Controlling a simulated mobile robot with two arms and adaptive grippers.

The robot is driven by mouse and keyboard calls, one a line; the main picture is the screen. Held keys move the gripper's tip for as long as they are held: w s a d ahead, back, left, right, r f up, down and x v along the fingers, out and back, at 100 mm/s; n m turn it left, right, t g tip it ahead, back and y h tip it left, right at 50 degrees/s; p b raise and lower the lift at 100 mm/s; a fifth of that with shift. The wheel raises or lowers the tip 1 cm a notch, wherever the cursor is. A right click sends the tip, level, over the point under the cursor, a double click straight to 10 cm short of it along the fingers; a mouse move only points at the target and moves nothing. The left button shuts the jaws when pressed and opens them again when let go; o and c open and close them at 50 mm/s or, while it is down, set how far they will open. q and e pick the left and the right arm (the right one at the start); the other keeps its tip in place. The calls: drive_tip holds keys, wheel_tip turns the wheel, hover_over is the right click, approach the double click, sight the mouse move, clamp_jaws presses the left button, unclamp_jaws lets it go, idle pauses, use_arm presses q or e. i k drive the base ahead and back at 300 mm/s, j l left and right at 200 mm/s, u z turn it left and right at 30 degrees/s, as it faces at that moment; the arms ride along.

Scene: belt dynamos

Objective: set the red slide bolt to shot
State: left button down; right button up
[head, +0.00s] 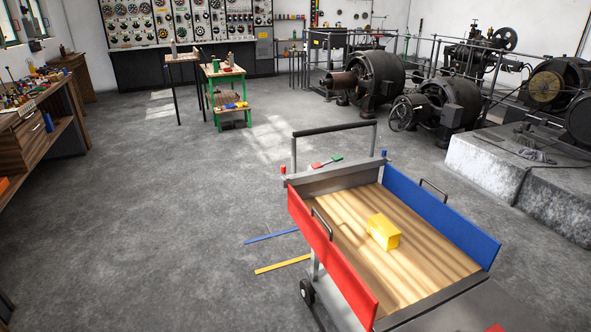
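I cannot make out a slide bolt for sure, nor whether one is shot. The cart (427,270) in the foreground has a red side panel (335,262) on its left and a blue side panel (440,219) on its right. A small red upright piece (283,169) stands at its back left corner and a blue one (383,154) at its back right. A small red piece (318,165) and a green one (337,158) show by its back board. A red patch (494,328) is cut off at the bottom edge. Neither of my grippers is in view.
A yellow block (383,232) lies on the cart bed. Blue (271,236) and yellow (283,264) strips lie on the floor left of it. A workbench (40,125) lines the left, and dynamos (378,77) stand back right. The floor between is mostly clear.

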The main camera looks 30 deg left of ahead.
sight(283, 168)
drive_tip(key=i+j+z, duration=0.1)
drive_tip(key=j, duration=0.25)
drive_tip(key=i+j, duration=0.3)
drive_tip(key=i+j+z, duration=0.15)
drive_tip(key=j, duration=0.25)
drive_tip(key=i+j+z, duration=0.1)
drive_tip(key=j, duration=0.25)
drive_tip(key=i+j+z, duration=0.1)
drive_tip(key=j, duration=0.3)
drive_tip(key=i+j, duration=0.25)
drive_tip(key=j, duration=0.15)
drive_tip(key=i+j+z, duration=0.15)
drive_tip(key=j, duration=0.25)
